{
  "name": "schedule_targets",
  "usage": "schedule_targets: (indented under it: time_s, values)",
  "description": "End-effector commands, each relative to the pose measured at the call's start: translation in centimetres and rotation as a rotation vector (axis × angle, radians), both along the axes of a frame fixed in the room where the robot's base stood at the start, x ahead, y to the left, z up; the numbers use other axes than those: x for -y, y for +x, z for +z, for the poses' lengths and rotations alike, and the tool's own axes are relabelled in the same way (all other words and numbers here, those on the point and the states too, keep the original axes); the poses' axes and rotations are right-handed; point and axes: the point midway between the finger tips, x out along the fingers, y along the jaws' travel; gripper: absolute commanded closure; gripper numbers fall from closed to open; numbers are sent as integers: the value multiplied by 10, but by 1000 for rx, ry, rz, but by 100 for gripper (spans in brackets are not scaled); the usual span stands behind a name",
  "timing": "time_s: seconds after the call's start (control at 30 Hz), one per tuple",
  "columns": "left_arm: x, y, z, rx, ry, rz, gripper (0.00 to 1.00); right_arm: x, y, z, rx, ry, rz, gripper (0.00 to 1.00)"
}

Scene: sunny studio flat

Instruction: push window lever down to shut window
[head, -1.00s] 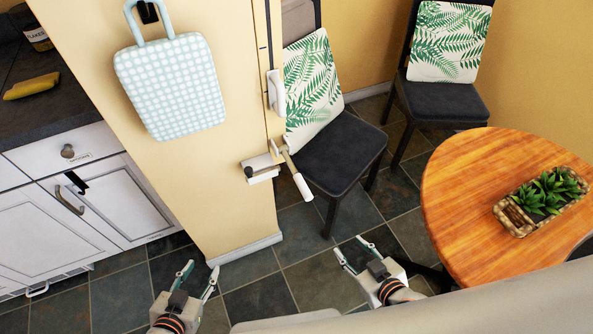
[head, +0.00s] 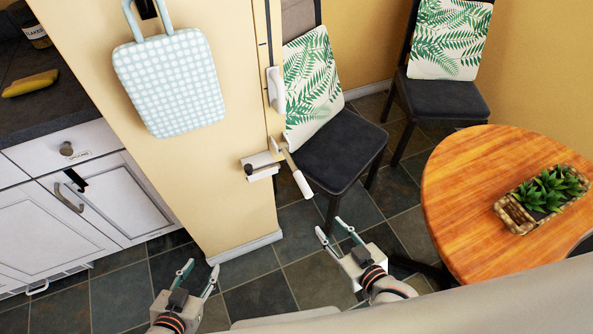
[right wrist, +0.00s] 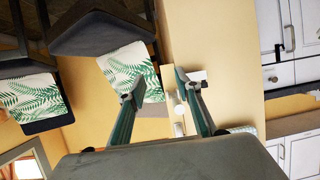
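A white lever (head: 295,172) on a bracket (head: 260,166) sticks out from the edge of the cream wall and slants down to the right. A second white handle (head: 275,91) sits upright higher on the same edge; I cannot tell for sure which one works the window. My right gripper (head: 331,225) is open and empty, below and right of the lever and apart from it. In the right wrist view its open fingers (right wrist: 155,87) show, with white lever parts (right wrist: 179,110) beyond them. My left gripper (head: 201,266) is open and empty near the wall's foot.
A dark chair (head: 338,150) with a leaf-pattern cushion stands just behind the lever. A round wooden table (head: 455,205) with a planter (head: 545,200) is at right. White cabinets (head: 60,225) are at left. Tiled floor between the grippers is clear.

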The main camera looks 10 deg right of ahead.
Motion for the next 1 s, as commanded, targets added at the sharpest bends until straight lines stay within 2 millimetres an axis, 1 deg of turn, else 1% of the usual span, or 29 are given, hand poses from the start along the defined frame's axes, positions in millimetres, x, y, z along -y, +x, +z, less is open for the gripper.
schedule_targets:
  time_s: [0.03,0.1,0.2,0.3,0.37,0.47,0.57,0.8,0.9,1.0]
  values:
    - [0,-1,-4,-2,-1,0,60,-16,19,10,62,61,-5,66]
    - [0,-1,-7,-4,0,0,60,-31,39,27,141,137,-19,66]
    - [0,-2,-9,-6,1,0,60,-45,62,47,234,223,-49,66]
    - [0,-3,-11,-7,0,0,60,-50,76,61,293,277,-76,66]
    - [0,-3,-11,-7,0,0,60,-52,81,66,312,293,-86,66]
    - [0,-3,-12,-8,0,0,60,-53,88,69,325,304,-94,66]
    - [0,-3,-12,-8,0,0,60,-56,100,70,326,304,-94,66]
    - [0,-3,-14,-9,0,1,60,-66,135,69,324,302,-93,66]
    - [0,-4,-15,-11,0,0,60,-69,147,69,323,303,-93,66]
    - [0,-4,-16,-11,0,0,60,-71,153,68,322,303,-93,66]
